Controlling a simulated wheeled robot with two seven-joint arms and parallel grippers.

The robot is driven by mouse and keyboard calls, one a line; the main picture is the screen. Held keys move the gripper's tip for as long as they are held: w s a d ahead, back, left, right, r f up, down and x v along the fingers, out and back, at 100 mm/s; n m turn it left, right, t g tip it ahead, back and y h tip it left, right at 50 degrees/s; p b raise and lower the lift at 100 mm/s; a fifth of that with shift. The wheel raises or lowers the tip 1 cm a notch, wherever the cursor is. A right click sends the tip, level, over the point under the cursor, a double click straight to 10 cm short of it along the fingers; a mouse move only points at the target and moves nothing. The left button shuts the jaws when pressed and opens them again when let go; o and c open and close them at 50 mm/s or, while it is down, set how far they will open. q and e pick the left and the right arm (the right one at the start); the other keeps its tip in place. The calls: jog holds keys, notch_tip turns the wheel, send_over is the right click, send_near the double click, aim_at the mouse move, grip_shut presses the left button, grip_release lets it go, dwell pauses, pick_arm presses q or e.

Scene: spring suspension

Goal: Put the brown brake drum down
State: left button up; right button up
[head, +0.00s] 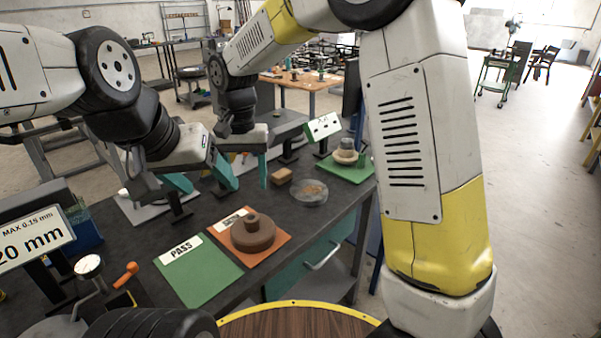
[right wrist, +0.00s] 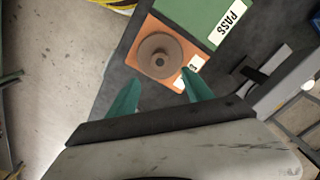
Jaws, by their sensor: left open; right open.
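The brown brake drum (head: 253,233) rests flat on the orange mat (head: 278,244), its round hub facing up. It also shows in the right wrist view (right wrist: 160,58) on the same mat. My right gripper (head: 244,178) hangs above the bench behind the drum, with its teal fingers spread and empty. In the right wrist view its open fingers (right wrist: 163,97) are apart from the drum. My left gripper (head: 177,184) is over the bench to the left, open and holding nothing that I can see; part of it is hidden.
A green PASS mat (head: 199,274) lies left of the orange mat. A glass dish (head: 310,192), a small brown block (head: 281,176) and a green mat with a stacked part (head: 346,156) stand farther back. A dial gauge (head: 89,266) and "20 mm" sign (head: 32,243) are at left.

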jog(key=s+d+r+t+y, duration=0.1)
jog(key=s+d+r, duration=0.1)
jog(key=d+r, duration=0.55)
jog(key=s+d+r+t+y, duration=0.1)
jog(key=s+d+t, duration=0.4)
jog(key=s+d, duration=0.9)
jog(key=d+r, duration=0.1)
jog(key=d, duration=0.2)
jog(key=shift+n, duration=0.3)
jog(key=shift+r, duration=0.15)
jog(key=shift+c, duration=0.5)
